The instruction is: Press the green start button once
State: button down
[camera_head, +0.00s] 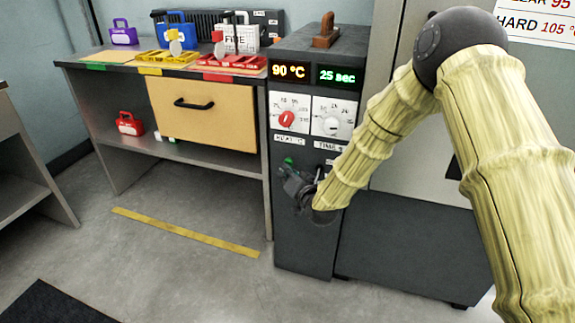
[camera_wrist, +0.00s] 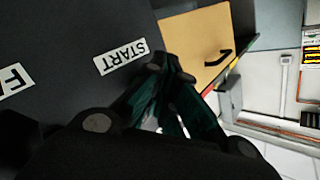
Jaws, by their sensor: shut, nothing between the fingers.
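The green start button (camera_head: 288,161) shows as a small green spot on the front of the dark control cabinet (camera_head: 300,245), below the dials. My gripper (camera_head: 288,174) is shut and empty, close to the cabinet front and just below the green spot in the head view. I cannot tell whether the fingertips touch the button. In the wrist view my gripper's fingertips (camera_wrist: 168,72) lie beside the white START label (camera_wrist: 121,57). The button itself does not show there; the fingers may hide it.
The cabinet displays (camera_head: 314,75) read 90 °C and 25 sec, above a red dial (camera_head: 287,118) and a white dial (camera_head: 332,124). To the left stands a bench (camera_head: 130,68) with several coloured modules and a wooden drawer (camera_head: 203,120). Floor in front is open.

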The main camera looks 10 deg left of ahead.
jog(key=shift+s+a, duration=0.15)
jog(key=shift+s, duration=0.6)
jog(key=s, duration=0.1)
jog(key=s+p, duration=0.1)
jog(key=s, duration=0.1)
jog(key=s+a, duration=0.1)
jog(key=s, duration=0.1)
jog(key=shift+p, duration=0.3)
dwell(0.4)
